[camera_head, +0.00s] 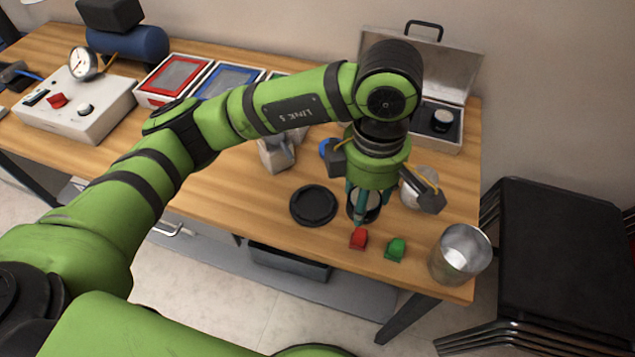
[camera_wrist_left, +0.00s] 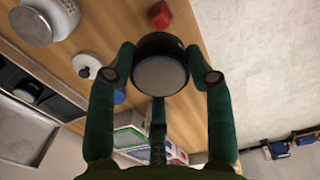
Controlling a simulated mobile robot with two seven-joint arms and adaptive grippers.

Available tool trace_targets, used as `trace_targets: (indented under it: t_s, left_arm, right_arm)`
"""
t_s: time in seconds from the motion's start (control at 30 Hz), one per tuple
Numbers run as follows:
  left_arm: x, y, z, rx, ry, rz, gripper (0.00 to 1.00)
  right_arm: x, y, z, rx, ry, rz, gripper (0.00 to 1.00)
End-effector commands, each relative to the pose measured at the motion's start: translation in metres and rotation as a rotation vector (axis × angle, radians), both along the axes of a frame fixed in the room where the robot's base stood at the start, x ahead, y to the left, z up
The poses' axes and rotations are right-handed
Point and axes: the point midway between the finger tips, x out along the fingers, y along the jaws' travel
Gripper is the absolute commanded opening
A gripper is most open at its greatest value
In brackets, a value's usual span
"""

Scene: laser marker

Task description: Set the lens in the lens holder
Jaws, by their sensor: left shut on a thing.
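My left gripper (camera_head: 362,203) points down over the right part of the wooden table. It is shut on a black cylindrical lens (camera_head: 371,212). In the left wrist view the lens (camera_wrist_left: 160,72) shows a grey round face and a black rim between the fingertips of my left gripper (camera_wrist_left: 162,76). A flat black round piece (camera_head: 314,206) lies on the table just left of the gripper; I cannot tell whether it is the lens holder. My right gripper is not in view.
A red block (camera_head: 359,239), a green block (camera_head: 395,249) and a metal cup (camera_head: 460,254) stand near the front right edge. An open case (camera_head: 424,75) is at the back right. A grey device (camera_head: 277,154) is left of the gripper. Free table lies at left centre.

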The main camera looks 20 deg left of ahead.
Motion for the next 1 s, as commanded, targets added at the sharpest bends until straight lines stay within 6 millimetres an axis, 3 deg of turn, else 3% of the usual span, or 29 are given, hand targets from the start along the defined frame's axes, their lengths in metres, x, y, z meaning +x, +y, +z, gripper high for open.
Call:
trace_targets:
  t_s: [0.23, 0.53, 0.73, 1.0]
  left_arm:
    - [0.019, 0.041, -0.027, 0.002, 0.009, 0.023, 0.14]
    - [0.047, 0.093, -0.061, 0.004, 0.005, 0.018, 0.14]
    - [0.052, 0.102, -0.073, 0.002, 0.004, 0.013, 0.14]
    - [0.052, 0.101, -0.106, 0.002, 0.003, 0.012, 0.14]
  right_arm:
    - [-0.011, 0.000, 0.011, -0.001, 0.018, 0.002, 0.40]
    - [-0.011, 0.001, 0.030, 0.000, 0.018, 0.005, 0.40]
    - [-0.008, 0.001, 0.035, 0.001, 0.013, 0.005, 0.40]
    - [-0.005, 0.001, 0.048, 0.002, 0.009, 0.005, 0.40]
